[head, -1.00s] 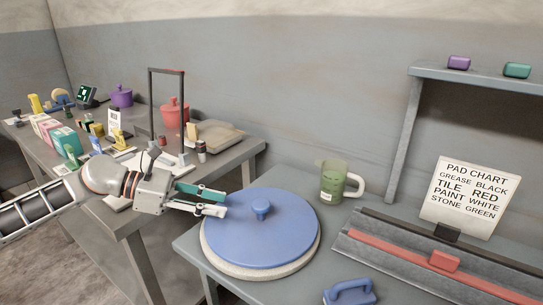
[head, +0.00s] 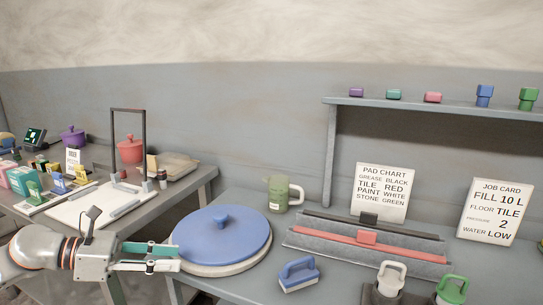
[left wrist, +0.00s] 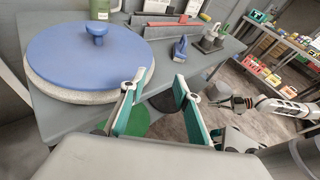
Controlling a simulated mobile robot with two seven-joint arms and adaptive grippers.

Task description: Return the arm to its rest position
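My left gripper (head: 180,257) is low at the left in the head view, at the near left edge of the blue round lid (head: 225,238). Its two teal-and-grey fingers are apart with nothing between them. In the left wrist view the open fingers (left wrist: 162,84) point away over the bench's near edge, to the right of the blue lid (left wrist: 75,55). I cannot tell from the head view whether they touch the lid's pale base. My right arm seems to show at the right of the left wrist view, with its gripper (left wrist: 238,103) small and unclear.
The bench (head: 235,288) holds a green jug (head: 278,194), a blue-handled block (head: 298,275), a grey rail with a red slider (head: 367,237), and two signs. A shelf (head: 420,106) stands behind. A left table carries a frame (head: 144,150) and pots.

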